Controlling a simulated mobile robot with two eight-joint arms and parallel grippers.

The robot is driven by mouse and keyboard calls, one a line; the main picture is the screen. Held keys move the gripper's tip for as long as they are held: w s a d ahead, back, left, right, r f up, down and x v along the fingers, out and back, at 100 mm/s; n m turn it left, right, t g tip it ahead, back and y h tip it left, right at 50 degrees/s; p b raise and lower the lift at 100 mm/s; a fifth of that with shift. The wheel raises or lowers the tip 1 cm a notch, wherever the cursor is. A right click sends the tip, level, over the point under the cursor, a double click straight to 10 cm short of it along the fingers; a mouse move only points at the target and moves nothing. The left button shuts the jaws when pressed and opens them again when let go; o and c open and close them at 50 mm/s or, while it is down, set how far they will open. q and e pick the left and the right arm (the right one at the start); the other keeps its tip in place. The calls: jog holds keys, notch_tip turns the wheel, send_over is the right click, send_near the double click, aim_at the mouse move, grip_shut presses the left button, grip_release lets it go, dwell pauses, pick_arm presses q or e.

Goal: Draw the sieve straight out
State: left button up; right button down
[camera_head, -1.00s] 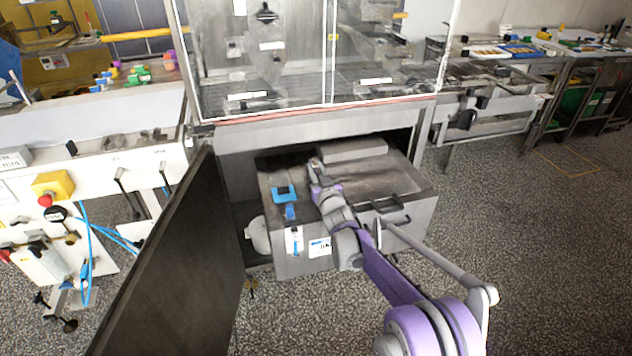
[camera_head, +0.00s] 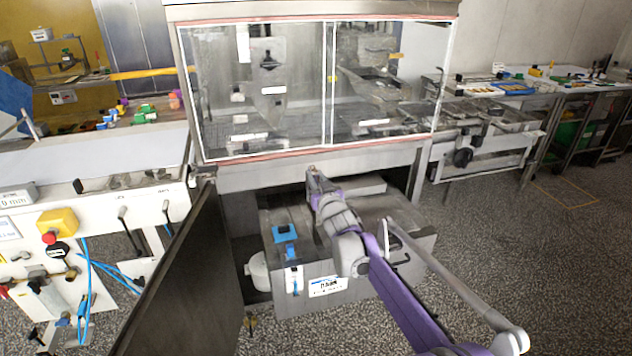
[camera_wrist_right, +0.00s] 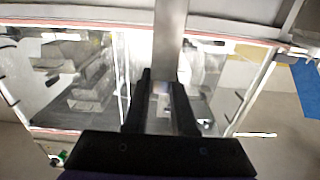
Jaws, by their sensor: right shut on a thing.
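My right gripper (camera_head: 314,176) is above the back left part of the grey metal tank (camera_head: 385,262) under the glazed machine. In the right wrist view, the fingers of my right gripper (camera_wrist_right: 163,100) are shut on a narrow grey metal strip, which I take as part of the sieve (camera_wrist_right: 170,40). The strip runs upward in that picture, away from the fingers. In the head view my arm and wrist hide the sieve, so its mesh and its lower end cannot be made out. My left gripper is in neither view.
The glazed machine housing (camera_head: 310,158) overhangs the tank close behind my gripper. An open dark door (camera_head: 180,285) stands to the left. A blue clip-like part (camera_head: 285,233) sits on the tank's left front. Floor (camera_head: 500,260) is free to the right.

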notch_tip(320, 180, up, 14)
jog(key=p, duration=0.8)
jog(key=shift+f, duration=0.15)
dwell(1.3)
